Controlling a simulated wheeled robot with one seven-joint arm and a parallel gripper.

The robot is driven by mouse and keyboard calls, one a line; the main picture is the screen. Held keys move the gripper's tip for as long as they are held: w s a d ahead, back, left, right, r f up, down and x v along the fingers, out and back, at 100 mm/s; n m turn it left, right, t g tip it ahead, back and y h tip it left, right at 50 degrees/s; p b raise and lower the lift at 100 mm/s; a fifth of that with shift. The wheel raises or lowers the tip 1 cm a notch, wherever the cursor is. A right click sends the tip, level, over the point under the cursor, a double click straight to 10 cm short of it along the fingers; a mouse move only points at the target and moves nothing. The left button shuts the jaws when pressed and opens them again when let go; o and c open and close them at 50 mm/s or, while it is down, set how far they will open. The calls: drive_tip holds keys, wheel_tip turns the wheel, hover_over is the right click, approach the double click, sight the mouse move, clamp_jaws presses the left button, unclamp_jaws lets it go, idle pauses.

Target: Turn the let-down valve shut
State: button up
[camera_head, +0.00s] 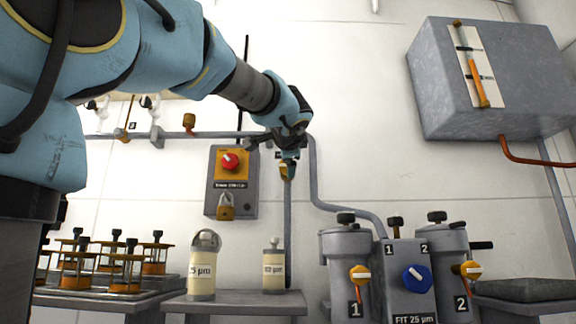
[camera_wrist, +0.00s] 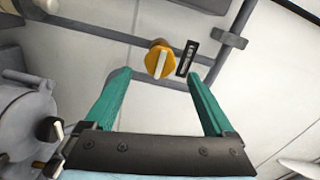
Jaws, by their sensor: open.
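A yellow-orange knob with a white bar handle (camera_wrist: 158,61) sits on a grey pipe ahead of my gripper in the wrist view. Its bar stands nearly upright in that picture. A small dark label plate beside it is too small to read. The same knob (camera_head: 285,172) shows in the head view, partly behind my gripper. My gripper (camera_wrist: 158,80) is open, with its green fingers apart and nothing between them. The knob lies beyond the fingertips, between their lines, and I see no contact. In the head view my gripper (camera_head: 290,155) is at the wall pipe.
A padlocked box with a red switch (camera_head: 230,161) is left of the knob. Two grey canisters (camera_head: 346,250) with yellow knobs flank a blue knob (camera_head: 417,278) at lower right. Two labelled bottles (camera_head: 202,268) stand on a shelf below. A grey tank (camera_head: 490,75) hangs upper right.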

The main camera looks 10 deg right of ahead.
drive_tip(key=s, duration=0.4)
drive_tip(key=shift+a, duration=0.35)
drive_tip(key=shift+s, duration=0.1)
